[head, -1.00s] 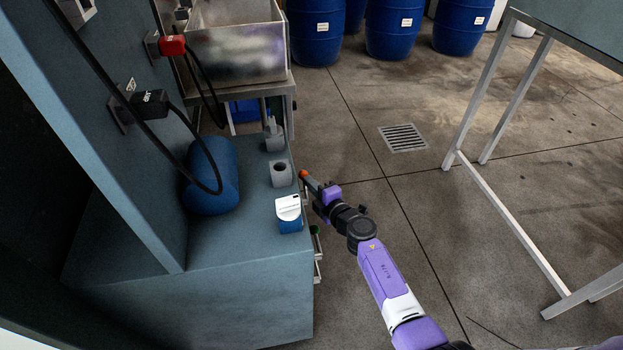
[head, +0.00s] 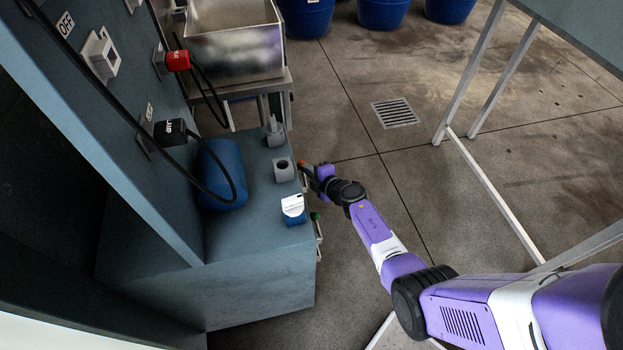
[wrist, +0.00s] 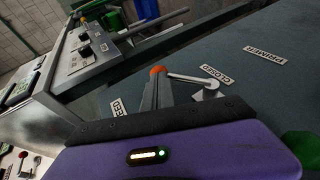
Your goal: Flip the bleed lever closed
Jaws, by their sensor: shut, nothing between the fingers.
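The bleed lever is a thin pale metal arm (wrist: 186,78) on a pivot, with an orange knob at its end (wrist: 158,71). In the wrist view it reaches left from the pivot, beside a label that seems to read CLOSED (wrist: 217,75). My gripper (wrist: 157,80) is shut and empty, its fingertips right at the knob; I cannot tell whether they touch. In the head view the orange knob (head: 301,163) shows at the cabinet's right side, with my gripper (head: 308,170) beside it. The rest of the lever is hidden there.
A PRIMER label (wrist: 265,55) and a green knob (wrist: 302,146) are on the same panel. On the cabinet top (head: 250,245) stand a blue drum (head: 222,175), a grey block (head: 284,170) and a white-and-blue item (head: 293,208). Open floor lies right; a table frame (head: 470,75) stands beyond.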

